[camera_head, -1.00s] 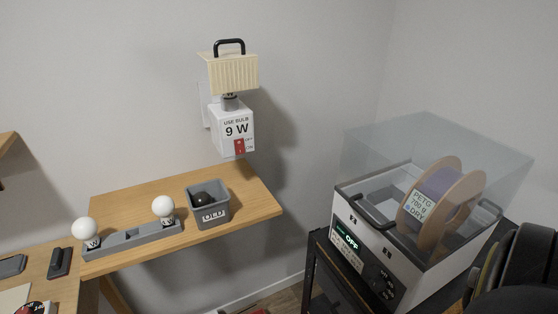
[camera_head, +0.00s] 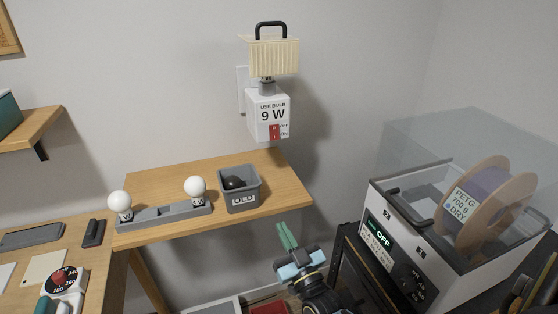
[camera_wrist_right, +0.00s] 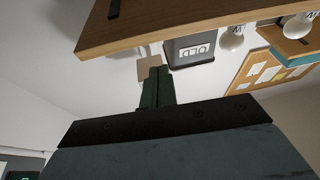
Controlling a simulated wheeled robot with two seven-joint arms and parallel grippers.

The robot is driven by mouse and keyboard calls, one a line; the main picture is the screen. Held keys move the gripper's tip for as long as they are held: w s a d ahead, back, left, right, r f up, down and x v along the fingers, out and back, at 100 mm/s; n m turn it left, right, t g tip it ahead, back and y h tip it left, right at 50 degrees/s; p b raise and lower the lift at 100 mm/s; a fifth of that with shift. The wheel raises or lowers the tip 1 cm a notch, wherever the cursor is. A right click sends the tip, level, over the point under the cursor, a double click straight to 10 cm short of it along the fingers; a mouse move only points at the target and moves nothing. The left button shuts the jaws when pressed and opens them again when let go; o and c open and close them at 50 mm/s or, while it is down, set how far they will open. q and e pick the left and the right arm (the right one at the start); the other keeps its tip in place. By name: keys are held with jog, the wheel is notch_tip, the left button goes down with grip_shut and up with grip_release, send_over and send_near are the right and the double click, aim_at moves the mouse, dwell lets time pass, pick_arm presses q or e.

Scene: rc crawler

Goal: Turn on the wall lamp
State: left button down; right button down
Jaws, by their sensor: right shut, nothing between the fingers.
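The wall lamp (camera_head: 267,117) hangs on the wall above the wooden shelf. It has a white box marked "USE BULB 9 W", a red switch (camera_head: 274,132) beside ON/OFF lettering, and a ribbed cream shade (camera_head: 272,57) with a black handle. The shade does not look lit. My right gripper (camera_head: 286,232) is low in front of the shelf's right end, below the lamp and apart from it. Its green fingers are shut and empty; they also show in the right wrist view (camera_wrist_right: 157,85), beneath the shelf. My left gripper is not in view.
On the shelf (camera_head: 280,185) are a grey "OLD" bin (camera_head: 243,201) with a dark bulb inside and a grey holder (camera_head: 165,217) with two white bulbs. A filament dryer (camera_head: 400,250) reading OFF stands at right. The wall between shelf and dryer is clear.

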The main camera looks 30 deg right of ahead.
notch_tip(320, 180, up, 11)
jog(key=s+d+m+t+h, duration=0.1)
jog(key=d+m+t+h, duration=0.1)
jog(key=t+h, duration=0.1)
jog(key=shift+s+r+h, duration=0.2)
jog(key=shift+s+h, duration=0.05)
jog(key=shift+h, duration=0.05)
jog(key=shift+d, duration=0.1)
jog(key=shift+w, duration=0.1)
jog(key=p, duration=0.2)
send_near(275, 134)
notch_tip(275, 134, up, 4)
jog(key=shift+w+d+f, duration=0.1)
jog(key=shift+w+d, duration=0.1)
jog(key=shift+w, duration=0.55)
jog(key=shift+w+d+f, duration=0.1)
jog(key=shift+w+d, duration=0.05)
jog(key=shift+w, duration=0.6)
jog(key=shift+w+d+f, duration=0.1)
jog(key=shift+w+d, duration=0.1)
jog(key=shift+w, duration=0.6)
